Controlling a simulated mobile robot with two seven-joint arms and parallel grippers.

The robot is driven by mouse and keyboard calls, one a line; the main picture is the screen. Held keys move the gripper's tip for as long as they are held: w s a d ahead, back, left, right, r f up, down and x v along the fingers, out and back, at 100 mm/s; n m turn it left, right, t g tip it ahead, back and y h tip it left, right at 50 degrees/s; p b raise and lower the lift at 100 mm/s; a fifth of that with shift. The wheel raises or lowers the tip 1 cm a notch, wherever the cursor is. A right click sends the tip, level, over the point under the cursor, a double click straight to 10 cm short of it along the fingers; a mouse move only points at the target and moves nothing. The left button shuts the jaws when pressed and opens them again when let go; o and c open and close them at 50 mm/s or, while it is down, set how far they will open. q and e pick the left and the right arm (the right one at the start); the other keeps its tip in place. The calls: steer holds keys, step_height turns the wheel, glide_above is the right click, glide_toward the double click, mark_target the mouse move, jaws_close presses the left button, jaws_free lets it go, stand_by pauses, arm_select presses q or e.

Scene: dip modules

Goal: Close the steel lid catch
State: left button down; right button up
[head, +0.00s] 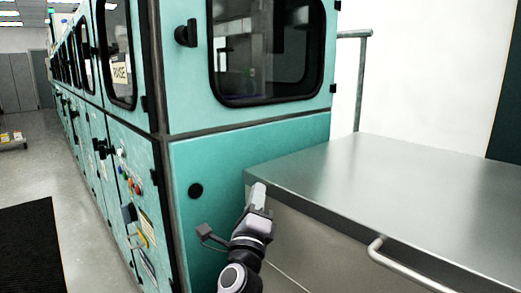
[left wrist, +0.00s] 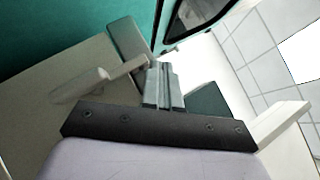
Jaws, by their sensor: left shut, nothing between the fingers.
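The steel cabinet has a flat brushed lid (head: 400,180) that lies level, with a pale front below it. My left gripper (head: 259,198) is shut at the lid's near left corner, in front of the cabinet. In the left wrist view its fingers (left wrist: 164,86) are pressed together with nothing between them. A pale rod with a thicker end (left wrist: 85,87) runs beside the fingertips, and a grey plate (left wrist: 129,45) stands behind them. One of these may be the catch; I cannot tell which, nor whether the fingers touch them. My right gripper is out of view.
A curved bar handle (head: 388,257) sticks out from the cabinet front at right. A teal machine (head: 230,170) with a dark-framed window stands behind and left. The aisle floor (head: 75,200) at left is open, with a dark mat (head: 30,250).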

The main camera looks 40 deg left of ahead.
arm_select(q)
step_height(320, 180, up, 20)
steer(key=p, duration=1)
steer(key=shift+f, duration=0.1)
